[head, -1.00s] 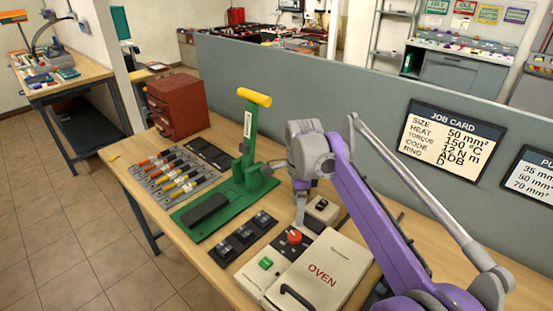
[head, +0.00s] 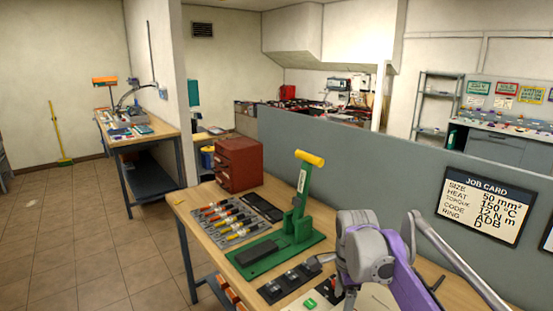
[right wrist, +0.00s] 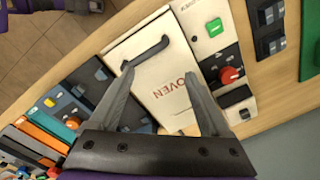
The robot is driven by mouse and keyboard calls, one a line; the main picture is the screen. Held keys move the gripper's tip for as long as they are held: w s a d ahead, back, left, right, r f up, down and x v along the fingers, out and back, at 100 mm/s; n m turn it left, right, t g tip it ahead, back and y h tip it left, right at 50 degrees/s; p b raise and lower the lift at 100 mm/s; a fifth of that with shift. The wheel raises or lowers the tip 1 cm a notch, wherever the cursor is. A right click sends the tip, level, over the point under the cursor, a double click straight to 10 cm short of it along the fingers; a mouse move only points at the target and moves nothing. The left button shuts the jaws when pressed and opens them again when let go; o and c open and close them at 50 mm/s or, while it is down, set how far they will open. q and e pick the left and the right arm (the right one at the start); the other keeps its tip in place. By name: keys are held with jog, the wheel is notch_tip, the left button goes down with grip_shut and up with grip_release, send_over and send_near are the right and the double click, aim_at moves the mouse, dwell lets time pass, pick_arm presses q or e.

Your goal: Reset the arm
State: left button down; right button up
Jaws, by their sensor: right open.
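My right arm is purple and grey and reaches over the workbench (head: 352,262) from the lower right in the head view. Its gripper (head: 332,281) is mostly cut off or hidden behind the wrist there. In the right wrist view my right gripper (right wrist: 153,45) is open and empty, with its two grey fingers apart over the white oven (right wrist: 146,62). The oven's black handle shows between the fingers. A green button (right wrist: 214,27) and a red knob (right wrist: 231,74) are beside it, right of the fingers. My left gripper is not in view.
A green lever press (head: 282,249) with a yellow handle stands left of my arm. Near it are a rack of tools (head: 232,222), a red drawer cabinet (head: 238,165) and black switches (head: 290,281). A grey partition (head: 350,170) stands behind.

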jog(key=s+f+n+t, duration=0.1)
jog(key=s+f+n, duration=0.3)
jog(key=s, duration=0.4)
jog(key=s+d+f+n+t, duration=0.1)
jog(key=s+f+n+t, duration=0.1)
jog(key=s+f+n, duration=0.2)
jog(key=s+d+f+n+t, duration=0.1)
jog(key=s+f+n, duration=0.3)
jog(key=s+n, duration=0.5)
jog(key=s, duration=0.2)
jog(key=shift+s+t, duration=0.35)
jog(key=shift+t, duration=0.05)
jog(key=shift+d+f+n, duration=0.1)
jog(key=shift+n, duration=0.2)
jog(key=shift+c, duration=0.2)
